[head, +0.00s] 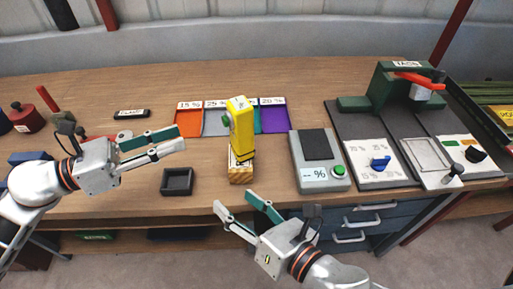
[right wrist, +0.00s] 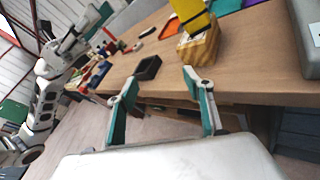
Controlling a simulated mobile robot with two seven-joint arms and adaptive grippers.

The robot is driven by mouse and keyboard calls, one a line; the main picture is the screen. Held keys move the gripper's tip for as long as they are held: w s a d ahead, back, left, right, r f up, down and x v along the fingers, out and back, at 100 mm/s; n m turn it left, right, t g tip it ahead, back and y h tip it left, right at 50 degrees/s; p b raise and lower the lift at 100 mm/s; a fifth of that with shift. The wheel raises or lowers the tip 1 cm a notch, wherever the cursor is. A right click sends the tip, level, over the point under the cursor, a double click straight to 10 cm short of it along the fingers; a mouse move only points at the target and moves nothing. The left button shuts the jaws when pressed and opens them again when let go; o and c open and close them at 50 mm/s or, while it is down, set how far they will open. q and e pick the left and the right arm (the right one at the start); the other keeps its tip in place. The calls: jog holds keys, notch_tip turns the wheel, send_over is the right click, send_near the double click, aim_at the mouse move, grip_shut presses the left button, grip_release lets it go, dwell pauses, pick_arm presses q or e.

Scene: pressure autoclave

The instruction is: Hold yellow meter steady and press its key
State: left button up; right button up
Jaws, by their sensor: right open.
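The yellow meter (head: 241,128) stands upright on a wooden block (head: 241,174) in the middle of the bench. A round green key (head: 226,121) shows on its left side. In the right wrist view the lower part of the meter (right wrist: 190,12) shows on the block (right wrist: 199,46). My left gripper (head: 183,139) is open and empty, left of the meter and apart from it, its fingers pointing right. My right gripper (head: 233,201) is open and empty, in front of the block near the bench's front edge, apart from it. Its fingers also show in the right wrist view (right wrist: 157,82).
A small dark tray (head: 177,181) lies left of the block. Coloured trays (head: 189,122) lie behind the meter. A grey device with a green button (head: 338,170) stands to the right, beside a green press (head: 384,88). Red objects stand at the far left.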

aim_at(246, 134)
jog(key=w+d+r+t, duration=0.1)
jog(key=w+r, duration=0.1)
jog(key=w+d+r+n+t+h, duration=0.1)
jog(key=w+r+t, duration=0.1)
jog(key=w+r, duration=0.1)
jog(key=w+d+r+t+h, duration=0.1)
jog(key=w+d+r, duration=0.1)
jog(key=w+r, duration=0.1)
jog(key=shift+n+t, duration=0.3)
jog(key=shift+w+r+h, duration=0.2)
jog(key=shift+w+h, duration=0.1)
jog(key=shift+w, duration=0.1)
jog(key=shift+x, duration=3.55)
jog(key=c, duration=1.4)
pick_arm(q)
grip_shut()
pick_arm(e)
jog(key=shift+f, duration=0.1)
